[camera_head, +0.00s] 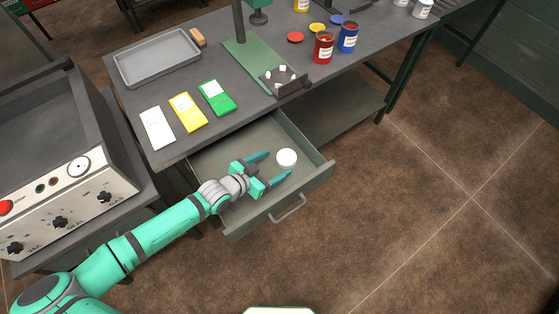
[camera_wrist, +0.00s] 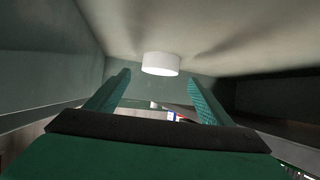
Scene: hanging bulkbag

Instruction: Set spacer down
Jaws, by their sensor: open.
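The spacer looks to be the white round piece (camera_head: 287,157) in the open drawer (camera_head: 318,172). In the wrist view the white piece (camera_wrist: 161,64) is a short cylinder on the drawer floor, just beyond the fingertips and between their lines. My gripper (camera_head: 277,165) is inside the drawer with its two teal fingers spread apart. In the wrist view the fingers (camera_wrist: 158,82) stand on either side with nothing held between them. I cannot tell from these views whether a fingertip touches the piece.
The drawer's walls and front handle (camera_head: 288,208) surround my gripper closely. On the bench above are a grey tray (camera_head: 158,58), white, yellow (camera_head: 187,112) and green cards, a green stand with a dark block (camera_head: 285,80), and red and blue cans (camera_head: 347,37). A control box (camera_head: 60,170) stands left.

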